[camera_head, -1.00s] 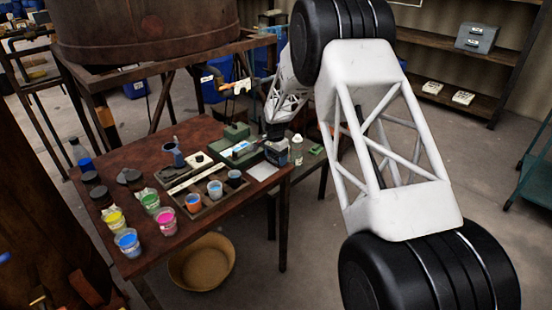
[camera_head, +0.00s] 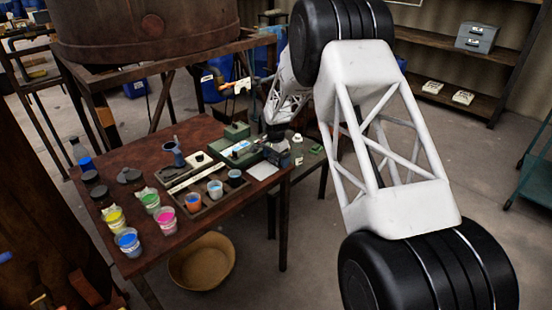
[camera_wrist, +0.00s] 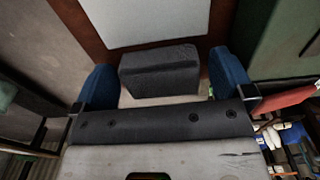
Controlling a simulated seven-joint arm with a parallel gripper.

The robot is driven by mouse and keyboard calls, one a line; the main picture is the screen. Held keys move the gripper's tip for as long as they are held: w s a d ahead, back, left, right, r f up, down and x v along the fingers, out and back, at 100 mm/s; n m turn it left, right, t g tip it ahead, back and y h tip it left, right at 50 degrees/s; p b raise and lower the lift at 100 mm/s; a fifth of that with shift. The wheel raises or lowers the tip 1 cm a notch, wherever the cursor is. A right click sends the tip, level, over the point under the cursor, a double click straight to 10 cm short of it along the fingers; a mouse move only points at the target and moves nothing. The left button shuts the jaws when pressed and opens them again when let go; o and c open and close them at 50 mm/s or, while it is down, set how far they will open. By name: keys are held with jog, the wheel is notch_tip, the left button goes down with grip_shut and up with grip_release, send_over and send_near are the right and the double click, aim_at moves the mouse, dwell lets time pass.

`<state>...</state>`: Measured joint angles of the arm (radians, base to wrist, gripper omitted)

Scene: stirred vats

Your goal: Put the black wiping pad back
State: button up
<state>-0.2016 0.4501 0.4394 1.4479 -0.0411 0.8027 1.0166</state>
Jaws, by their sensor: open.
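The black wiping pad (camera_wrist: 160,72) is a dark grey block in the wrist view. It lies between the two blue fingertips of my gripper (camera_wrist: 163,80), with a small gap on each side. My gripper is open and not closed on the pad. A pale strip shows just below the pad, and I cannot tell exactly what the pad rests on. In the head view my gripper (camera_head: 276,152) is low at the right edge of the brown table (camera_head: 150,240), by a white sheet (camera_head: 263,171). The pad is not clearly distinguishable in that view.
The white sheet also shows beyond the pad in the wrist view (camera_wrist: 145,22). A green device (camera_head: 238,150) stands left of my gripper. A tray (camera_head: 205,206) with cups, several paint cups (camera_head: 127,242) and jars take up the table's left and front. A small bottle (camera_head: 298,158) stands to the right.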

aim_at(276, 158)
jog(key=shift+r, duration=0.1)
notch_tip(276, 158, up, 12)
jog(key=shift+a, duration=0.15)
dwell(0.6)
dwell(0.5)
jog(key=s+d+r+n, duration=0.1)
jog(key=s+d+r, duration=0.3)
jog(key=s+r, duration=0.4)
jog(key=s+d+r+n+t, duration=0.15)
jog(key=s+d+r, duration=0.35)
jog(key=s, duration=0.5)
jog(key=s+d+r+n, duration=0.2)
jog(key=s+d+r, duration=0.1)
jog(key=s+r, duration=0.55)
jog(key=s+d+f+n, duration=0.1)
jog(key=s+d, duration=0.1)
jog(key=s, duration=0.9)
jog(key=s+d+n, duration=0.2)
jog(key=s, duration=1)
jog(key=s+d+f+n+t, duration=0.1)
jog(key=s+d, duration=0.1)
jog(key=s, duration=0.9)
jog(key=shift+s+d+f, duration=0.3)
jog(key=shift+d, duration=0.05)
